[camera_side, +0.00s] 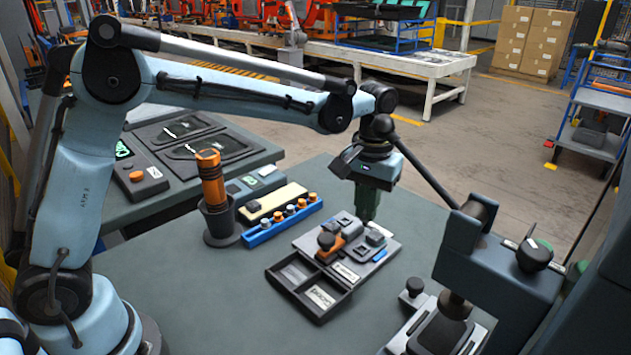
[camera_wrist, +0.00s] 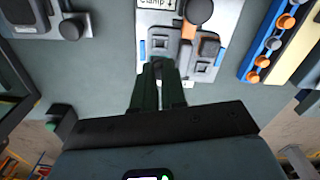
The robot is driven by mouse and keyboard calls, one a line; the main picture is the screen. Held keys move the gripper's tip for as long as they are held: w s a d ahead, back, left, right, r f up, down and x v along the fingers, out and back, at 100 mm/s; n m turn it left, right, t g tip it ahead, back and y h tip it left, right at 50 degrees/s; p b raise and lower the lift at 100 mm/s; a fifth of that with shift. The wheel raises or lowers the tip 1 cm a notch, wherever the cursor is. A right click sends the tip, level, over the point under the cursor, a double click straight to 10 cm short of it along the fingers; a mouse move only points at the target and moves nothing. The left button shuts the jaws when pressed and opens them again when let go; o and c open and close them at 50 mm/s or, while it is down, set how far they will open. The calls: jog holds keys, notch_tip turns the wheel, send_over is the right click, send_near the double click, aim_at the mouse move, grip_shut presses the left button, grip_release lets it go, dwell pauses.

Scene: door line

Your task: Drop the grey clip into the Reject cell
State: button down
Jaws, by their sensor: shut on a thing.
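My gripper (camera_side: 367,212) points down at the back right edge of a light grey fixture plate (camera_side: 315,243). In the wrist view its dark green fingers (camera_wrist: 158,68) are close together, shut on a small dark piece that looks like the grey clip (camera_wrist: 158,62). The fingers mostly hide it, and I cannot tell whether it touches the plate. A black two-cell tray (camera_side: 291,287) stands at the plate's front left. No part shows in either cell.
The plate carries an orange toggle clamp with a black knob (camera_side: 326,240), grey blocks (camera_side: 375,237) and blue strips. A blue rack (camera_side: 258,238) of orange and grey knobs and an orange-handled tool (camera_side: 209,175) stand left. A dark press (camera_side: 495,270) stands right.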

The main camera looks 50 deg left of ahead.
jog(key=s+a+f, duration=0.2)
jog(key=s+a, duration=0.2)
jog(key=s, duration=0.9)
send_over(301, 281)
jog(key=shift+f, duration=2.95)
jog(key=c, duration=1.1)
grip_release()
jog(key=shift+r, duration=0.1)
notch_tip(301, 281, up, 12)
